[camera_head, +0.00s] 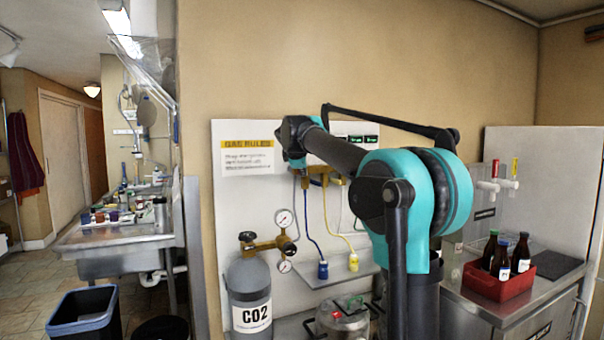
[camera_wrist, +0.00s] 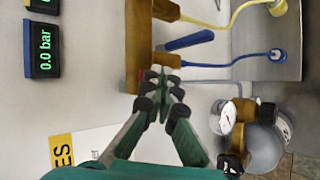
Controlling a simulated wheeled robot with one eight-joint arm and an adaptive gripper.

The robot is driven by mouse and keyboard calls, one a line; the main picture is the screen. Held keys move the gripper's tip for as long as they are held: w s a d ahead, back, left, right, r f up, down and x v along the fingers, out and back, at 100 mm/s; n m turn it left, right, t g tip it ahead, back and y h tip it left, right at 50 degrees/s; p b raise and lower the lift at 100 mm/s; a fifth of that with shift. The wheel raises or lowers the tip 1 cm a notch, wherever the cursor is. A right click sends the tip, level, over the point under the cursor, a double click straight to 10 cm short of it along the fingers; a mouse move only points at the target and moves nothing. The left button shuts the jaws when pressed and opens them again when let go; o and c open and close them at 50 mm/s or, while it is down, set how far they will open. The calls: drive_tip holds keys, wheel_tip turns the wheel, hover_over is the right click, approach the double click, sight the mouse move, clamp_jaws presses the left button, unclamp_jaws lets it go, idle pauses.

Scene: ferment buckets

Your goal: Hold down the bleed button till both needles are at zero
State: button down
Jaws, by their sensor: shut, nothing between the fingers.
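My gripper (camera_wrist: 165,85) is shut and empty in the wrist view, its fingertips over the brass manifold (camera_wrist: 138,40). A small red part (camera_wrist: 149,74), perhaps the bleed button, shows beside the fingertips and is partly covered. I cannot tell whether they touch it. In the head view my arm hides the fingertips and most of the manifold (camera_head: 338,180). Two round white gauges, an upper one (camera_head: 284,218) and a lower one (camera_head: 285,266), sit on the cylinder's brass regulator. Their needles are too small to read. A digital display (camera_wrist: 42,50) reads 0.0 bar.
The grey CO2 cylinder (camera_head: 250,285) stands below left of the manifold. A blue hose (camera_head: 308,235) and a yellow hose (camera_head: 340,235) hang down to a metal shelf (camera_head: 345,273). A red crate (camera_head: 490,285) of brown bottles stands on the counter at right.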

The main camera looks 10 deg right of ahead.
drive_tip(key=shift+s+d, duration=0.3)
drive_tip(key=shift+s, duration=0.6)
drive_tip(key=shift+s+d, duration=0.25)
drive_tip(key=shift+s, duration=0.55)
drive_tip(key=shift+s+d, duration=0.3)
drive_tip(key=shift+s, duration=0.5)
drive_tip(key=shift+s+d, duration=0.25)
drive_tip(key=shift+s, duration=0.55)
drive_tip(key=shift+f, duration=0.1)
drive_tip(key=s+d+f+m+g, duration=0.1)
drive_tip(key=s+d+f+m, duration=0.15)
drive_tip(key=s+f, duration=0.45)
drive_tip(key=s+d+f+m+g, duration=0.15)
drive_tip(key=s+f+m, duration=0.25)
drive_tip(key=f, duration=0.7)
drive_tip(key=s+d+f+m+g, duration=0.1)
drive_tip(key=s+f+m+g, duration=0.3)
drive_tip(key=f, duration=0.6)
drive_tip(key=s+a+f+m+y, duration=0.1)
drive_tip(key=s+f+m+y, duration=0.2)
drive_tip(key=s+f, duration=1.7)
drive_tip(key=s+m, duration=0.2)
drive_tip(key=s, duration=0.2)
drive_tip(key=shift+s+f+m, duration=0.25)
drive_tip(key=shift+f+m, duration=0.05)
drive_tip(key=shift+m, duration=0.05)
